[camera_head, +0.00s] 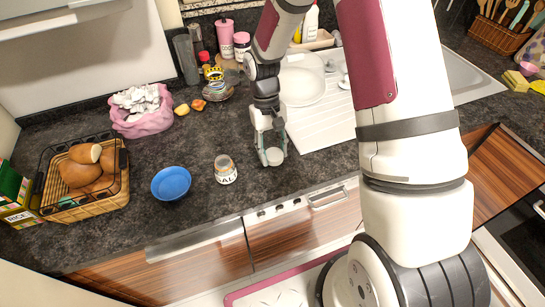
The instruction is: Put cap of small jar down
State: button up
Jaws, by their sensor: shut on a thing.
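The small jar (226,172) stands upright on the dark counter, left of my gripper. It has a white label with dark letters, and its top looks uncovered. My gripper (272,154) points down over the counter, just right of the jar and apart from it. It is shut on the cap (275,158), a small pale round piece between the fingertips. The cap is close to the counter surface; I cannot tell whether it touches it.
A blue bowl (171,184) sits left of the jar. A wicker bread basket (88,204), a pink bag (143,122) and a rice box (16,196) stand further left. A white drainboard (318,128) lies right of my gripper. The counter behind the jar is clear.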

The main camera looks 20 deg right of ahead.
aim_at(274, 168)
jog(key=shift+w+f+p, duration=0.2)
jog(key=shift+f+p, duration=0.2)
jog(key=shift+f, duration=1.4)
jog(key=shift+f, duration=0.1)
jog(key=shift+f, duration=0.35)
jog(key=shift+s+f, duration=0.1)
jog(key=shift+f, duration=0.1)
jog(key=o, duration=1.3)
jog(key=shift+f, duration=0.1)
